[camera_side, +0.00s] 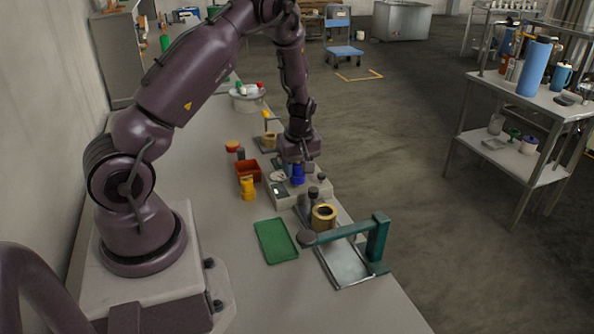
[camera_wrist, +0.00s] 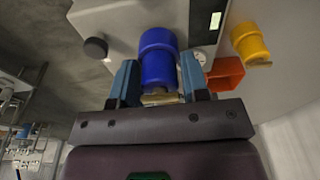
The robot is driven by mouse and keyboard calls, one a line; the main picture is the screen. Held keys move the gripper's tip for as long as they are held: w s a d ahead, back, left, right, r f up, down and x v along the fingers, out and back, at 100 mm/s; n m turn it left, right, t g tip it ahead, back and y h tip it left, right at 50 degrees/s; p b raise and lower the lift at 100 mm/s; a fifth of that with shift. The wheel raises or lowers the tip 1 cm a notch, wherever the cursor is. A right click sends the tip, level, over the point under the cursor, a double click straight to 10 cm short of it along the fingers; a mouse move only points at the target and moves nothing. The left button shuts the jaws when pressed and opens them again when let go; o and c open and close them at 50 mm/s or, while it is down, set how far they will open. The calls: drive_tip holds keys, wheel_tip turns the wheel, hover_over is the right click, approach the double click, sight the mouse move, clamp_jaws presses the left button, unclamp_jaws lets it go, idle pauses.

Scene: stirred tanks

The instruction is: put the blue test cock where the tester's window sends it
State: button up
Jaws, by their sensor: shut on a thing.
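The blue test cock (camera_side: 298,174) is between the fingers of my gripper (camera_side: 297,164), at the grey tester box (camera_side: 327,188). In the wrist view the blue test cock (camera_wrist: 158,58) stands between the two blue-grey fingertips (camera_wrist: 157,85), with a brass part at its near end. I cannot tell whether it touches the tester. The tester's window (camera_wrist: 215,21) shows a pale green lit patch in a dark frame. A small round dial (camera_wrist: 200,54) is beside the cock. A green tray (camera_side: 275,240) and a red bin (camera_side: 248,171) are on the bench, both looking empty.
A yellow cock (camera_side: 248,189) stands by the red bin. A dark round knob (camera_wrist: 95,48) is on the tester's other side. The bench left of the green tray is clear.

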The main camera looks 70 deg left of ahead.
drive_tip(key=s+d+r, duration=0.8)
drive_tip(key=s+r, duration=0.3)
drive_tip(key=r, duration=0.1)
hover_over(274, 237)
drive_tip(key=f, duration=1.2)
drive_tip(key=shift+d+f, duration=0.2)
drive_tip(key=shift+d, duration=0.15)
drive_tip(key=shift+f, duration=2.15)
drive_tip(key=shift+f, duration=0.15)
drive_tip(key=o, duration=1)
drive_tip(key=shift+o, duration=0.2)
